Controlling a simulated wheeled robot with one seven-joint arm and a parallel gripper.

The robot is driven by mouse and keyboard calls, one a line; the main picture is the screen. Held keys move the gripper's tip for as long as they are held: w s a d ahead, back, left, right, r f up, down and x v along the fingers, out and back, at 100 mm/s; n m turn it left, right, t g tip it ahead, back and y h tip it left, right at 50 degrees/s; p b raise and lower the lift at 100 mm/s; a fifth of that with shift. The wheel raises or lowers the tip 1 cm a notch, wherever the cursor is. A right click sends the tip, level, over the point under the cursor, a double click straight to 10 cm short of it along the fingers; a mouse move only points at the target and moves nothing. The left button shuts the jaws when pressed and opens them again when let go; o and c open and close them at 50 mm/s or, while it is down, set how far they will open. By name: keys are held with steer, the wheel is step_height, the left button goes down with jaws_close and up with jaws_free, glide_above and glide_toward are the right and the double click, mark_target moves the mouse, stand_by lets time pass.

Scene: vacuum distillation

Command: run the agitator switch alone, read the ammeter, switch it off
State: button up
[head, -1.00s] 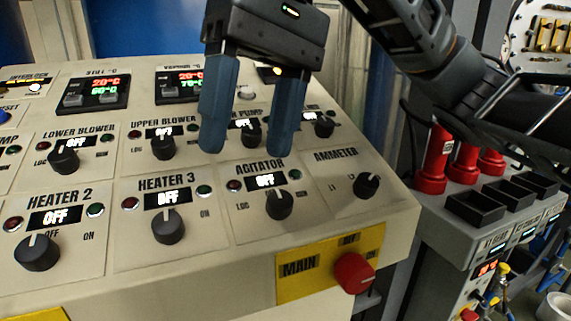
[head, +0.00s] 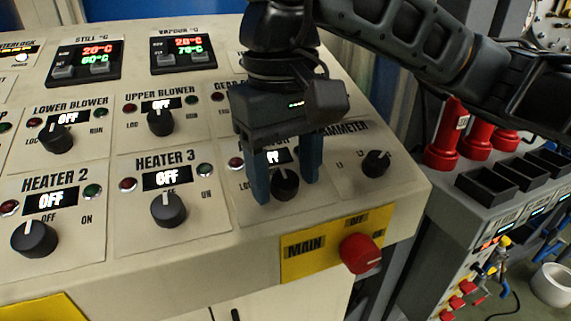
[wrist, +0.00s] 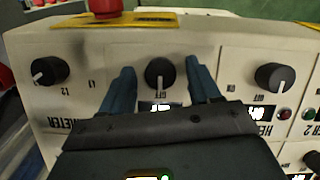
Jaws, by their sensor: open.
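The agitator switch is a black knob (head: 285,184) on the sloped cream panel. Its small display (head: 277,156) is lit but partly hidden by my gripper, as is its label. My gripper (head: 287,190) is open, with one blue finger on each side of the agitator knob. The wrist view also shows the knob (wrist: 160,74) between the two fingers (wrist: 162,78), with a gap on both sides. The ammeter knob (head: 376,163) is to the right, its label partly covered; it also shows in the wrist view (wrist: 49,71).
The red main knob (head: 360,253) on its yellow plate (head: 310,250) sits below and right. The Heater 3 knob (head: 168,209) is to the left, its display reading OFF. The still display (head: 88,60) and vapour display (head: 182,53) are at the top.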

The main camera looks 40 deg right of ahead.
steer(key=shift+c, duration=0.3)
steer(key=c, duration=1)
steer(key=shift+o, duration=0.2)
